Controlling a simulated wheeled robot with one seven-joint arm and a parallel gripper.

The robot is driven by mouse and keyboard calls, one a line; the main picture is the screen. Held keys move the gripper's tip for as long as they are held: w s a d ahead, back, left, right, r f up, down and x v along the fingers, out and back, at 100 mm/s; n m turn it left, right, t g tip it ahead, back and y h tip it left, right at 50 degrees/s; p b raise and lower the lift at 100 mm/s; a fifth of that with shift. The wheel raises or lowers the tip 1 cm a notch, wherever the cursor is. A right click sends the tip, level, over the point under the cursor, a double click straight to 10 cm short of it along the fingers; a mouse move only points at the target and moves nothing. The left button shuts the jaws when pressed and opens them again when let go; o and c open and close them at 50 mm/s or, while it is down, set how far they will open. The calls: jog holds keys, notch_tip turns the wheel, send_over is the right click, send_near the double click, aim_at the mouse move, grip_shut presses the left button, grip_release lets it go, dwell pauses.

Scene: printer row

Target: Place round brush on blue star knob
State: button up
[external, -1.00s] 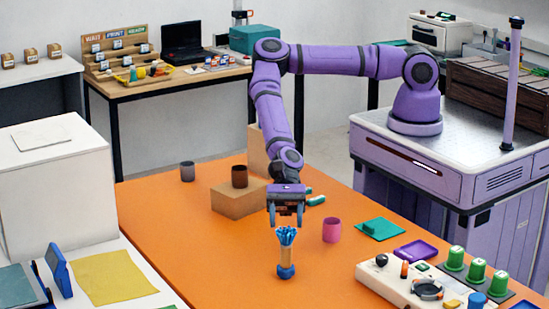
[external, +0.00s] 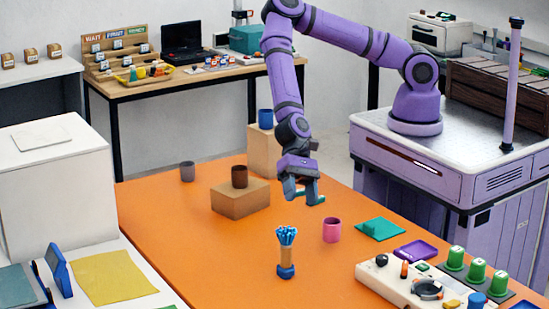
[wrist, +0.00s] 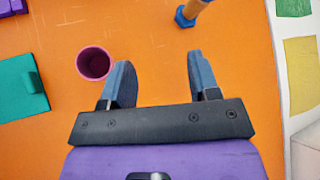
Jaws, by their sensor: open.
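The round brush (external: 286,250) has a tan handle and a tuft of blue bristles pointing up. It stands upright on the orange table, its lower end at the blue star knob (external: 286,271); the two look in contact.
On the orange table (external: 190,235) are a pink cup (external: 332,230), a green block (external: 380,229), a purple tray (external: 417,250) and a cardboard box (external: 240,199) bearing a brown cup (external: 239,176). A control panel (external: 410,288) is at front right. The table's left front is clear.

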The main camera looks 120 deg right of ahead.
jog(key=s+d+r+n+h, duration=0.3)
jog(key=s+d+r+n, duration=0.15)
jog(key=r, duration=0.35)
jog(key=s+d+r+n+h, duration=0.35)
jog(key=s+d+r, duration=0.2)
jog(key=r, duration=0.25)
jog(key=s+d+r+n+h, duration=0.35)
jog(key=s+r+n, duration=0.2)
jog(key=r, duration=0.25)
jog(key=s+d+r+n, duration=0.2)
jog(key=s+r, duration=0.4)
jog(key=s, duration=0.6)
jog(key=s+d+r+n, duration=0.2)
jog(key=s+d+r, duration=0.3)
jog(key=s, duration=0.7)
jog(key=shift+s+r+t+y, duration=0.15)
jog(key=shift+r+t+y, duration=0.25)
jog(key=shift+r, duration=0.35)
